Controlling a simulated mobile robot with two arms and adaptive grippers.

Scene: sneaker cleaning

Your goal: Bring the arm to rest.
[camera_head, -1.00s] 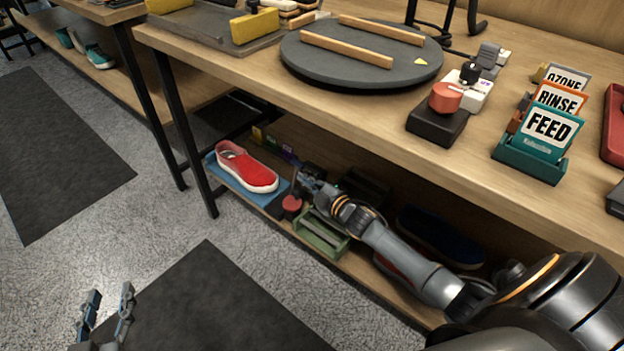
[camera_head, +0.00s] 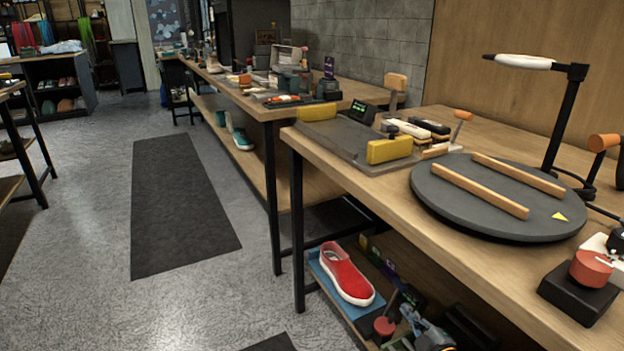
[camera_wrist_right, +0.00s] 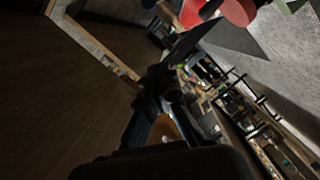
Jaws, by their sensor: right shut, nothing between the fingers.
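My right gripper (camera_head: 408,314) is low at the bottom edge of the head view, by the lower shelf under the near table. It is shut and holds nothing. A red slip-on shoe (camera_head: 347,275) with a white sole rests on a blue mat (camera_head: 326,281) on that shelf, left of the gripper and apart from it. In the dark right wrist view the gripper's fingers (camera_wrist_right: 158,88) show near the middle, with no object between them. My left gripper is not in view.
A red-topped object (camera_head: 384,327) stands on the shelf close to my right gripper. The tabletop (camera_head: 350,185) above it holds a round grey turntable (camera_head: 470,216), yellow blocks and a lamp. A dark floor mat (camera_head: 180,205) lies in the open aisle at left.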

